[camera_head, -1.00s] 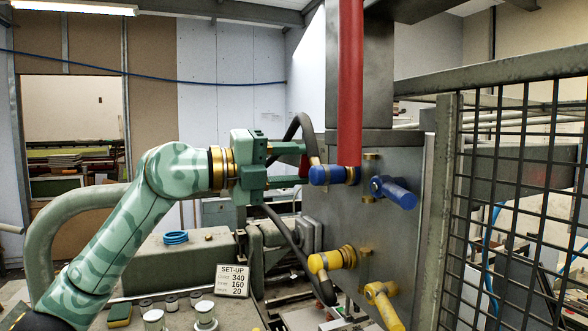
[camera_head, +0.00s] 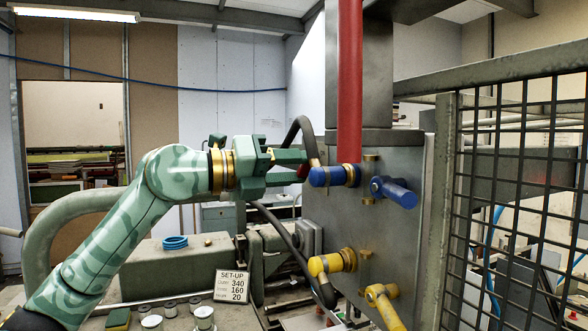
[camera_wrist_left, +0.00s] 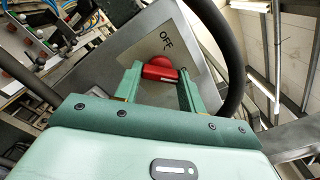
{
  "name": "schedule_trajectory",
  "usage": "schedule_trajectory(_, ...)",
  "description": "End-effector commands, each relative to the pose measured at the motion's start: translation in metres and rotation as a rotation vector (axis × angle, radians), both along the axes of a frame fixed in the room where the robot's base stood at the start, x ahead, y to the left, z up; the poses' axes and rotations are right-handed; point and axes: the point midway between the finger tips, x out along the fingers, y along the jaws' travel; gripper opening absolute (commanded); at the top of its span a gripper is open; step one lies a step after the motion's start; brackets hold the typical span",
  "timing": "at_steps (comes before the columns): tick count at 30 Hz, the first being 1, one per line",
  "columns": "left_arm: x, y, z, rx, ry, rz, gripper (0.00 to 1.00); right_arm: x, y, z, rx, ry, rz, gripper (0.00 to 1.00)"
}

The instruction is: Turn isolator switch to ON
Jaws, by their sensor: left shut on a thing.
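The red isolator switch handle (camera_wrist_left: 161,70) sits on a pale plate (camera_wrist_left: 150,42) marked "OFF" in the left wrist view. More lettering beside it is partly hidden. My left gripper (camera_wrist_left: 160,78) is shut on the handle, one finger on each side. In the head view my left gripper (camera_head: 297,167) reaches from the left to the side of the grey metal cabinet (camera_head: 385,226). My right gripper is not in view.
A black hose (camera_head: 306,128) arches close behind the gripper. A blue fitting (camera_head: 334,176) under a red pipe (camera_head: 349,80) is just right of it. Blue (camera_head: 397,192) and yellow (camera_head: 385,306) valve handles are on the cabinet front. A mesh guard (camera_head: 520,200) stands at the right.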

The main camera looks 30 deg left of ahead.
Motion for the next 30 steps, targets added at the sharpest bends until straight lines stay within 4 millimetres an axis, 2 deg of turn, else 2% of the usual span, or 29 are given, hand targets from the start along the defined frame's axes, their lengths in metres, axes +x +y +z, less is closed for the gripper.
schedule_trajectory(9, 0.0, -0.001, -0.003, 0.005, 0.004, -0.001, 0.17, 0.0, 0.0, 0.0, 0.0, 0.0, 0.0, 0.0)
schedule_trajectory(10, 0.0, -0.001, -0.003, 0.004, 0.004, -0.001, 0.48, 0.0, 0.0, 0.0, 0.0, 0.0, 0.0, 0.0)
schedule_trajectory(12, 0.0, -0.001, -0.002, 0.004, 0.004, -0.001, 0.62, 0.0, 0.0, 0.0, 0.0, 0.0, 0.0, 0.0)
schedule_trajectory(23, -0.004, 0.005, -0.002, 0.002, 0.0, 0.001, 0.62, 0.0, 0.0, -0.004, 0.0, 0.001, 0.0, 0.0)
schedule_trajectory(26, -0.016, 0.016, -0.004, 0.002, -0.001, 0.004, 0.62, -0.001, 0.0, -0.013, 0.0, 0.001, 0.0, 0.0)
schedule_trajectory(30, -0.042, 0.039, -0.007, 0.003, 0.001, 0.006, 0.62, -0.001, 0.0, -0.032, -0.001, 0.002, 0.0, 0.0)
